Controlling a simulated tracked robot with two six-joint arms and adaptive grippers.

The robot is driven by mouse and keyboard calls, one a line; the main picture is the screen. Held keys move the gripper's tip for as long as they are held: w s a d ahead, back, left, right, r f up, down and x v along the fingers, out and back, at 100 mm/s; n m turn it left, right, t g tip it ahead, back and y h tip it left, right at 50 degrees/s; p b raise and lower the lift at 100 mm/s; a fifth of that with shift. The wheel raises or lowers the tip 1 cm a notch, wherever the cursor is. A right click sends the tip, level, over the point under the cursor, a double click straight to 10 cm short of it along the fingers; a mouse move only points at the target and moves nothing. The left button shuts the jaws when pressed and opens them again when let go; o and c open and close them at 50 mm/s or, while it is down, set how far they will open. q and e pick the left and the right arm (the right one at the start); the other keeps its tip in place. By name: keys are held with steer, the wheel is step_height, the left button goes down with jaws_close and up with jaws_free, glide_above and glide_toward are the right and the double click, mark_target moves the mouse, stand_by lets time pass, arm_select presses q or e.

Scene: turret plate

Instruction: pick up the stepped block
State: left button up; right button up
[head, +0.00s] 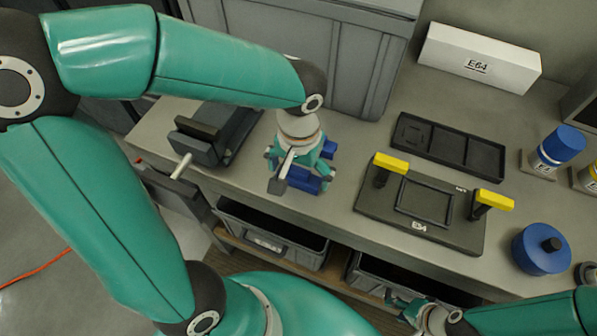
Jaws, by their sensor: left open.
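A blue stepped block (304,184) sits on the grey bench, partly hidden under my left gripper. Blue shows in front of the gripper and at its right side. My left gripper (300,172) points down over the block, open, with its fingers around or just above it; I cannot tell if they touch it. My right gripper (403,306) is low at the bottom of the view, in front of the bench and away from the block. Its finger opening is too small to make out.
A dark vise (205,146) stands left of the block. A dark plate with yellow clamps (450,235) and a black compartment tray (450,148) lie to the right. A grey crate (350,65) stands behind. Blue-lidded containers (541,250) are far right. Open bins (270,238) sit below the bench.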

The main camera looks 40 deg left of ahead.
arm_select(q)
steer(key=shift+f, duration=0.35)
steer(key=c, duration=0.8)
steer(key=shift+r, duration=0.1)
